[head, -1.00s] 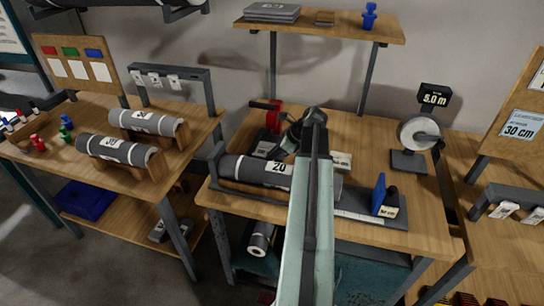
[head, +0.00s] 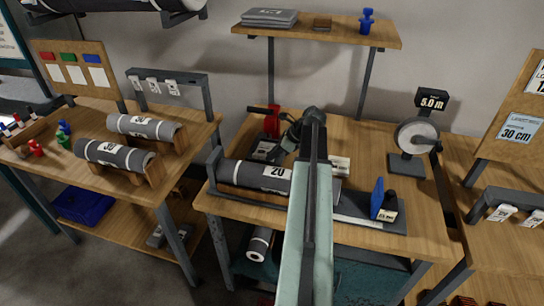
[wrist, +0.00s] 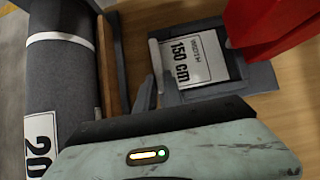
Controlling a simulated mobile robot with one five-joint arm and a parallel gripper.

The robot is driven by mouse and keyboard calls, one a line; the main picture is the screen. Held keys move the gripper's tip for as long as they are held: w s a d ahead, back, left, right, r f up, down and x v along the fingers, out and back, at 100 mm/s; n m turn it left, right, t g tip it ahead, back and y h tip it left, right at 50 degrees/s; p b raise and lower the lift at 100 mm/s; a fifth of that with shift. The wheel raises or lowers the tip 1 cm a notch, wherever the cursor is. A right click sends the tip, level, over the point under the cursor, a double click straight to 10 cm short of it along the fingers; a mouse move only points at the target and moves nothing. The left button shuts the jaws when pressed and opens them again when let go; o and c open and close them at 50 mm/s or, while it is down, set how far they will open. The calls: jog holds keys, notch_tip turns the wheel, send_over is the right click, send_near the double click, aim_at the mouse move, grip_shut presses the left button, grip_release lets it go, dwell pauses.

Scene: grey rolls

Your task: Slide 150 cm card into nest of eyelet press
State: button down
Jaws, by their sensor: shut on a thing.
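The white 150 cm card (wrist: 185,62) lies on the dark base plate (wrist: 262,80) of the red eyelet press, beside the red body (wrist: 270,25) in the wrist view. My gripper (wrist: 150,88) is at the card's near left edge, shut on it; the exact grip is partly hidden by my wrist housing. I cannot tell whether the card is fully seated in the nest. In the head view the red press (head: 272,122) stands at the back of the middle bench, with my gripper (head: 284,143) just right of its base; the card is hard to make out there.
A grey roll marked 20 (head: 240,174) lies in a cradle in front of the press. A white label (head: 340,165) lies behind my arm. A blue-handled tool (head: 377,198) and a 5.0 m reel (head: 415,135) stand to the right. A shelf (head: 340,35) is above.

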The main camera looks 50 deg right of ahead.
jog(key=shift+w+d, duration=0.3)
jog(key=shift+d, duration=0.3)
jog(key=shift+w+d, duration=0.1)
jog(key=shift+d, duration=0.05)
jog(key=c, duration=1.4)
grip_release()
jog(key=p+v, duration=0.6)
jog(key=v, duration=0.2)
jog(key=shift+f, duration=0.1)
